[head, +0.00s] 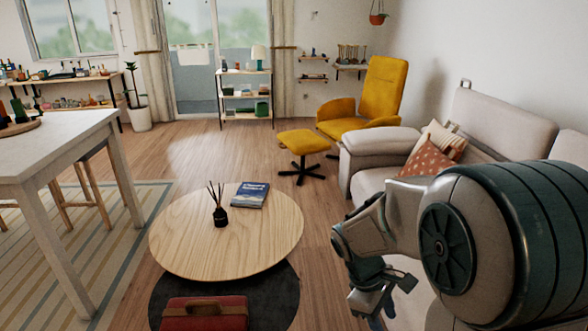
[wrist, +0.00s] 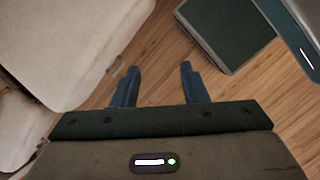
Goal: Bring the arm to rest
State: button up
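My arm is at the right of the head view, folded in front of the sofa, with its large rounded link nearest the camera. My gripper (head: 378,300) hangs low at the arm's end, beside the sofa's front edge. In the wrist view, the two blue fingers of my gripper (wrist: 160,78) stand apart with nothing between them but a view of the wooden floor (wrist: 155,65). The gripper is open and empty.
The light sofa (head: 376,144) is close to my arm and also shows in the wrist view (wrist: 80,35). A round coffee table (head: 265,240) holds a book (head: 251,194) and a reed diffuser (head: 220,214). A red case (head: 205,315) is in front.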

jog(key=s+a+r+m+t+y+p, duration=0.1)
jog(key=s+r+m+p, duration=0.3)
jog(key=r, duration=0.5)
jog(key=s+a+r+m+t+y+p, duration=0.2)
jog(key=r+m, duration=0.4)
jog(key=r, duration=0.3)
jog(key=s+t+y+p, duration=0.1)
jog(key=s+p, duration=0.1)
jog(key=shift+s+a+t+p, duration=0.2)
jog(key=shift+s+t+p, duration=0.1)
jog(key=shift+s, duration=0.05)
